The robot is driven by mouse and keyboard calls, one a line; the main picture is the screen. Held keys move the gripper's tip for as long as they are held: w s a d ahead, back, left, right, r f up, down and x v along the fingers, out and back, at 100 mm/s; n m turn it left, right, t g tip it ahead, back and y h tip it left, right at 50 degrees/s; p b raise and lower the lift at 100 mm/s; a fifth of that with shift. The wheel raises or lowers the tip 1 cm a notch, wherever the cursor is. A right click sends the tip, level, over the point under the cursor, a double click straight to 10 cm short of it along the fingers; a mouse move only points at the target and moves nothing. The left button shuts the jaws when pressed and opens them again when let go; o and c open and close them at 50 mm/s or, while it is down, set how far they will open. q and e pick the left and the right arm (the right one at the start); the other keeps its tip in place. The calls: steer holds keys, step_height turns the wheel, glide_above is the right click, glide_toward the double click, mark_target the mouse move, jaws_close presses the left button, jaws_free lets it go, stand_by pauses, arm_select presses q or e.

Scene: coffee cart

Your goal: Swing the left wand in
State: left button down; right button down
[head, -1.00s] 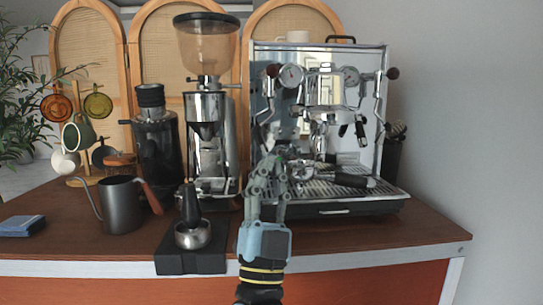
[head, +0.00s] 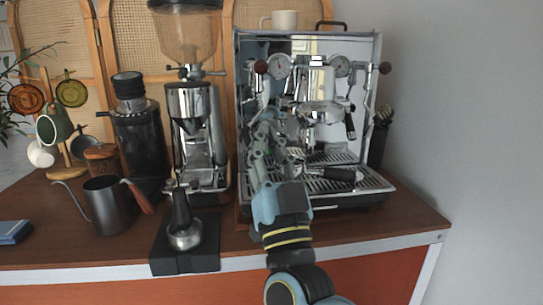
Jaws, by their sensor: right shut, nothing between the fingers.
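The espresso machine (head: 310,45) stands on the cart, polished and boxy, with a dark knob at each upper side. Its left wand (head: 258,100) is a thin metal tube hanging below the left knob (head: 261,67). The wand's lower part is hidden behind my gripper or hard to tell from reflections. My right gripper (head: 272,135) is shut and empty, pointing up in front of the machine's left side, close to the wand. I cannot tell whether it touches the wand. My left gripper is not in view.
A portafilter (head: 335,173) lies on the drip tray (head: 368,187). The grinder (head: 193,100) stands close at left. The counter's front right is clear.

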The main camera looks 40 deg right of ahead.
mark_target(251, 126)
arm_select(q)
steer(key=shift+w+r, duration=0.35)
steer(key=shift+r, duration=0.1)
arm_select(e)
steer(key=w, duration=0.1)
steer(key=w+d, duration=0.1)
steer(key=w, duration=0.3)
steer(key=shift+w+d+f, duration=0.1)
steer(key=shift+d+f, duration=0.05)
steer(key=shift+d, duration=0.2)
